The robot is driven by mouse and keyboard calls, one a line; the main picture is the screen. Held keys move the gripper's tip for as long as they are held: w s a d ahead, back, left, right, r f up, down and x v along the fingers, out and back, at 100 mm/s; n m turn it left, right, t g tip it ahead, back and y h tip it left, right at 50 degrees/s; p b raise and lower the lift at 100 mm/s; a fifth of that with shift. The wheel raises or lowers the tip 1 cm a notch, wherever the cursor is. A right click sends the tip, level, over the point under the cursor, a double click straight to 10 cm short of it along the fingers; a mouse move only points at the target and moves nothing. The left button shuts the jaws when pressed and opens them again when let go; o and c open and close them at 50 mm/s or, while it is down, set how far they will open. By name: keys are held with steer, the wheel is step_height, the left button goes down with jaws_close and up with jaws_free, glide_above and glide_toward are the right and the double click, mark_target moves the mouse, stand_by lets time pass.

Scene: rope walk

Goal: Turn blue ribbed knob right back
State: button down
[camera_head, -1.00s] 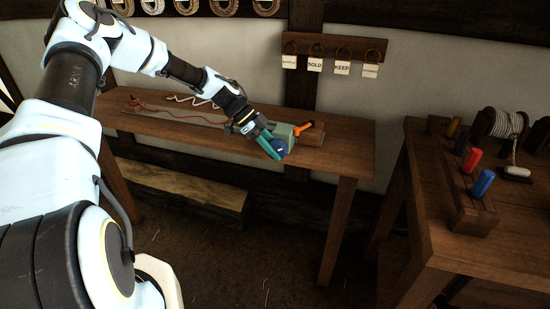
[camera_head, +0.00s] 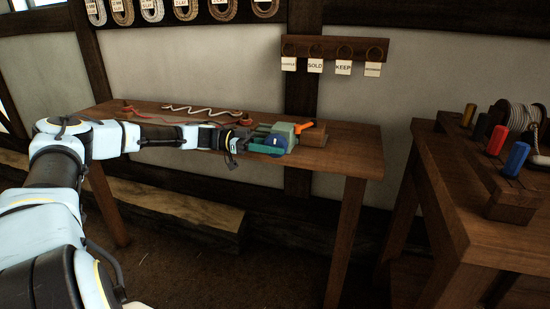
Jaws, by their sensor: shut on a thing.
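The blue knob (camera_head: 275,142) is on the front of a grey-green block device (camera_head: 283,129) at the right part of the long table. It has a small white mark on its face; its ribs are too small to make out. My gripper (camera_head: 266,144) reaches in from the left, and its green fingers are shut on the blue knob. The fingers cover part of the knob's left side.
An orange lever (camera_head: 304,127) sits on a wooden block just right of the device. A red cord and a white rope (camera_head: 200,111) lie on the table (camera_head: 345,150). A workbench (camera_head: 455,185) with coloured pegs stands at right.

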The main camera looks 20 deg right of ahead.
steer(key=shift+g+h+b, duration=0.3)
steer(key=shift+b, duration=0.05)
stand_by(0.3)
steer(key=c, duration=0.6)
jaws_free()
steer(key=shift+c, duration=0.2)
steer(key=v, duration=1)
steer(key=shift+w+a+b, duration=0.25)
steer(key=shift+b, duration=0.15)
steer(key=shift+f, duration=0.1)
